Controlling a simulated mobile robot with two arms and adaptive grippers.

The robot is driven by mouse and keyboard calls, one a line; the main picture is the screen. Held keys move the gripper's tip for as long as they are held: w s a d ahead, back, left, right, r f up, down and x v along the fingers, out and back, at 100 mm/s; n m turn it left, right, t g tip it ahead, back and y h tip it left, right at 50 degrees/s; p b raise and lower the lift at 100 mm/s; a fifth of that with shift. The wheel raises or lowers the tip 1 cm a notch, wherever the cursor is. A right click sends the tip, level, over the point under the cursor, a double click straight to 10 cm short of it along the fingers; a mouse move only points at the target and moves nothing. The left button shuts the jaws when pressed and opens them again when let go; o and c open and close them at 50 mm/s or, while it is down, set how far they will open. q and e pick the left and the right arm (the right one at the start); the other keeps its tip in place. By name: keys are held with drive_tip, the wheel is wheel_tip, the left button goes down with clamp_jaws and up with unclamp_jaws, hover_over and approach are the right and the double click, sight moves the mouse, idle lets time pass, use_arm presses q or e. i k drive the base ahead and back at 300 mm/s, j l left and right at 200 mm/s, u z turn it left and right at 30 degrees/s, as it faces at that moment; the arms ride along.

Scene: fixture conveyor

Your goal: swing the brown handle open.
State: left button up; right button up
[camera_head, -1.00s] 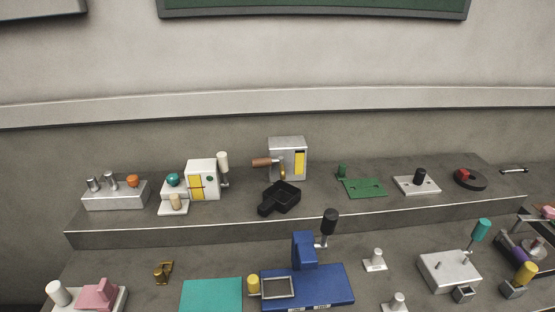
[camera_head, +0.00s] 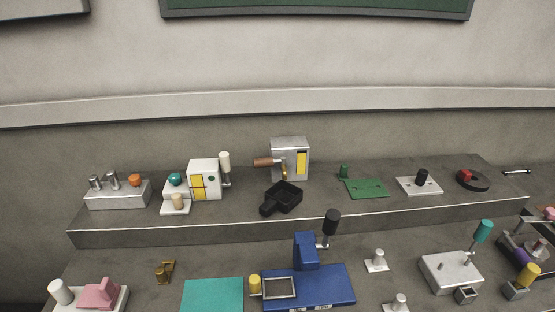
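The brown handle (camera_head: 264,162) is a short cylinder that points left from the grey metal box (camera_head: 291,150) on the upper step. A small brass-coloured part (camera_head: 284,172) hangs just below the handle's inner end, and a yellow panel shows on the box's front. Neither of my grippers is in the head view, so nothing touches the handle.
A black square pan (camera_head: 283,198) lies just in front of the box. A white machine (camera_head: 204,179) stands to its left and a green plate (camera_head: 366,188) to its right. A blue fixture (camera_head: 340,284) with a black-knobbed lever stands on the lower level.

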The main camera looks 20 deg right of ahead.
sight(269, 161)
drive_tip(key=k+l, duration=0.1)
drive_tip(key=l, duration=0.25)
drive_tip(key=k+l, duration=0.1)
drive_tip(key=l, duration=0.65)
drive_tip(key=k+l, duration=0.15)
drive_tip(key=l, duration=0.25)
